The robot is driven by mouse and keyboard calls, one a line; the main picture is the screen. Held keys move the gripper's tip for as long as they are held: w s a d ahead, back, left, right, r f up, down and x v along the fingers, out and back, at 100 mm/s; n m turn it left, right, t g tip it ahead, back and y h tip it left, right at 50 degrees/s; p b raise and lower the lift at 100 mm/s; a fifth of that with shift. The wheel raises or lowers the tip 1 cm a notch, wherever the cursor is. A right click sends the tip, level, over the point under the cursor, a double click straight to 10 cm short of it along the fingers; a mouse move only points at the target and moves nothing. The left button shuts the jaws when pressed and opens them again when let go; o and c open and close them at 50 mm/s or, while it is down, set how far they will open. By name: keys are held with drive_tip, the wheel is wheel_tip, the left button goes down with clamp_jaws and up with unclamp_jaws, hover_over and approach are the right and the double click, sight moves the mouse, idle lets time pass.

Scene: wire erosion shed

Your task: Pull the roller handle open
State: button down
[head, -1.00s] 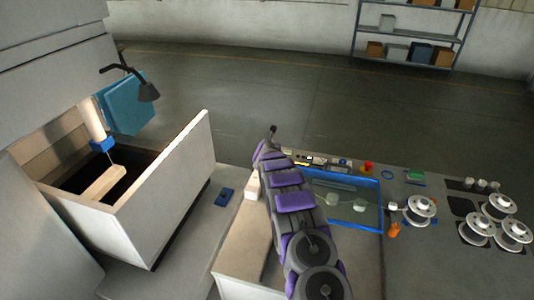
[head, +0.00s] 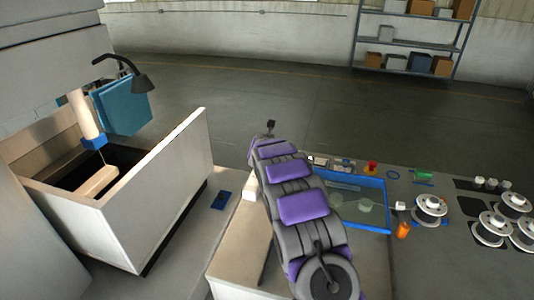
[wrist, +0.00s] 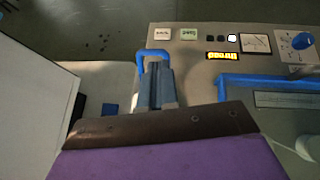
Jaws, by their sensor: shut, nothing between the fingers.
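In the wrist view a blue loop (wrist: 155,57), which looks like the roller handle, stands at the left end of the control panel. My gripper is shut and holds nothing. In the head view my purple and grey arm hides the handle area.
A blue-framed tank (head: 388,208) lies right of my arm, with white spools (head: 429,208) beyond it. The floor behind is clear.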

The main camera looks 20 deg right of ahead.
drive_tip(key=b+v, duration=0.1)
drive_tip(key=v, duration=0.5)
drive_tip(key=shift+a, duration=0.15)
drive_tip(key=shift+s+r, duration=0.1)
drive_tip(key=shift+s, duration=0.05)
idle(0.3)
drive_tip(key=s+r+m+g+h, duration=0.1)
drive_tip(key=s+r+m+g, duration=0.2)
drive_tip(key=s+m, duration=0.7)
drive_tip(key=s+r+m+g, duration=0.3)
drive_tip(key=s+m, duration=0.3)
drive_tip(key=s, duration=0.8)
drive_tip(key=s+a+f+m+g+y, duration=0.1)
drive_tip(key=s+a+m, duration=0.4)
drive_tip(key=s, duration=0.7)
drive_tip(key=s+a+f+m+g+y, duration=0.1)
drive_tip(key=s+a+m+g+y, duration=0.2)
drive_tip(key=s, duration=1)
drive_tip(key=s+a+f+m+g+y, duration=0.2)
drive_tip(key=s+a+m, duration=0.5)
drive_tip(key=s, duration=0.6)
drive_tip(key=shift+a, duration=0.75)
